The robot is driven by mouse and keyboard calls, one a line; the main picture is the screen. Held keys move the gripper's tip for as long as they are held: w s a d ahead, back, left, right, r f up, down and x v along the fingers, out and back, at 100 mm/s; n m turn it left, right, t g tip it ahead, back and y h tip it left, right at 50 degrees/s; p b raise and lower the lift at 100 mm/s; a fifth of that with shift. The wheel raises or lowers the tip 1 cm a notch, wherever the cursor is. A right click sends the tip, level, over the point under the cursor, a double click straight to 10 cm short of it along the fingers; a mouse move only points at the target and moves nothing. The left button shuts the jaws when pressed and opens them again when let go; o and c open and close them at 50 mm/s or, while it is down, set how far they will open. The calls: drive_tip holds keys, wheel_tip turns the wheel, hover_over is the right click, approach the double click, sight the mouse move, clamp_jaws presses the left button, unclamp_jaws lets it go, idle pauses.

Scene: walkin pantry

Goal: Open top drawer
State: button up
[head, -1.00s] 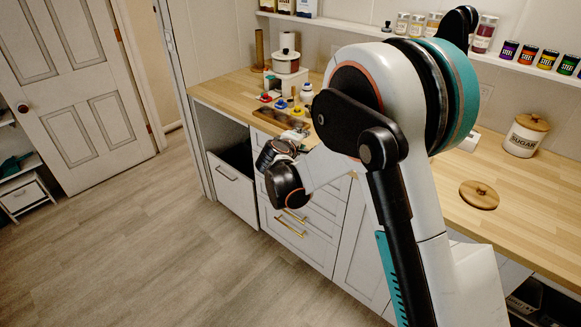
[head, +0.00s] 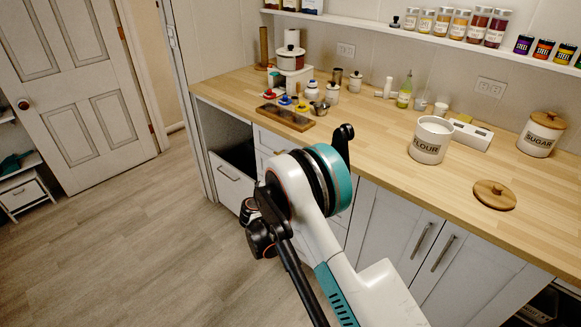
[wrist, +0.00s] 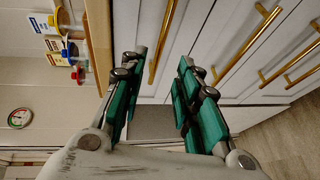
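The top drawer is the white front (wrist: 150,20) just under the wooden counter edge (wrist: 98,40) in the sideways wrist view. It looks shut. Its long gold handle (wrist: 163,40) shows between my fingers in the picture. My gripper (wrist: 158,78) is open, with one green-padded finger on each side of the handle; I cannot tell whether they touch it. In the head view, part of the top drawer (head: 271,141) shows under the counter, and my arm hides its handle and my fingertips.
More gold-handled drawers (wrist: 238,65) lie below. The counter (head: 385,150) bears a flour canister (head: 431,140), a sugar canister (head: 539,134), a wooden lid (head: 494,195) and a tray (head: 285,117) near the front edge. Cabinet doors (head: 400,235) stand to the right. The floor (head: 130,245) at left is clear.

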drive_tip(key=b+x, duration=0.2)
drive_tip(key=x, duration=0.7)
drive_tip(key=shift+w+b, duration=0.25)
drive_tip(key=shift+b, duration=0.05)
drive_tip(key=shift+f, duration=0.1)
clamp_jaws()
